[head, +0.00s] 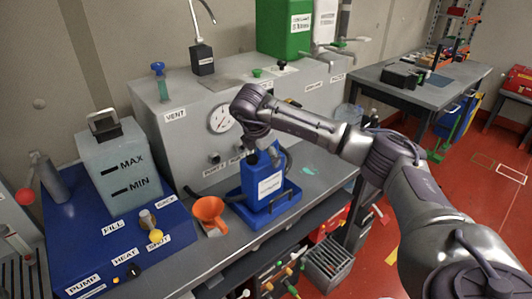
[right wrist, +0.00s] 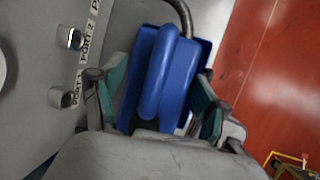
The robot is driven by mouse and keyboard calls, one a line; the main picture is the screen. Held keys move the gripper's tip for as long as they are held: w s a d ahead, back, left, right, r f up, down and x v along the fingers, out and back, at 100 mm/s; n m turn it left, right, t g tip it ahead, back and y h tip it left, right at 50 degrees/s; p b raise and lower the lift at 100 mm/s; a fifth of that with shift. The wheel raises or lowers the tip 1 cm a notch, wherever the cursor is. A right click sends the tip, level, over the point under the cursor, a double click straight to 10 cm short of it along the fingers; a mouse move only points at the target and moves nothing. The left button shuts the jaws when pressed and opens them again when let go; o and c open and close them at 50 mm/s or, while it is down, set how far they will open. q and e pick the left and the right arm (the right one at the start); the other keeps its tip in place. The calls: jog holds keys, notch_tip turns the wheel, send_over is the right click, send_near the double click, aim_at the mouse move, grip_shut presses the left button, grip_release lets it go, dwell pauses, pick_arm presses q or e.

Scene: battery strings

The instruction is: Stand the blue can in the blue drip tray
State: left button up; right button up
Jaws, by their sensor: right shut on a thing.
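The blue can (head: 270,184) with a white label is upright, within the outline of the blue drip tray (head: 284,206) on the grey bench. I cannot tell whether its base touches the tray floor. My right gripper (head: 259,158) reaches down onto the can's top from above. In the right wrist view the teal finger pads of my right gripper (right wrist: 160,92) lie on either side of the can's blue handle (right wrist: 158,75). It is shut on the can. My left gripper is not in view.
An orange funnel (head: 209,210) stands just left of the tray. A blue base (head: 125,250) with a MAX/MIN tank (head: 122,165) is further left. The grey panel with a gauge (head: 220,119) and ports rises behind. The bench's front edge is close to the tray.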

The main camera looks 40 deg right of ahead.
jog(key=shift+f, duration=0.15)
jog(key=o, duration=1.5)
jog(key=shift+o, duration=0.3)
jog(key=shift+s+a, duration=0.1)
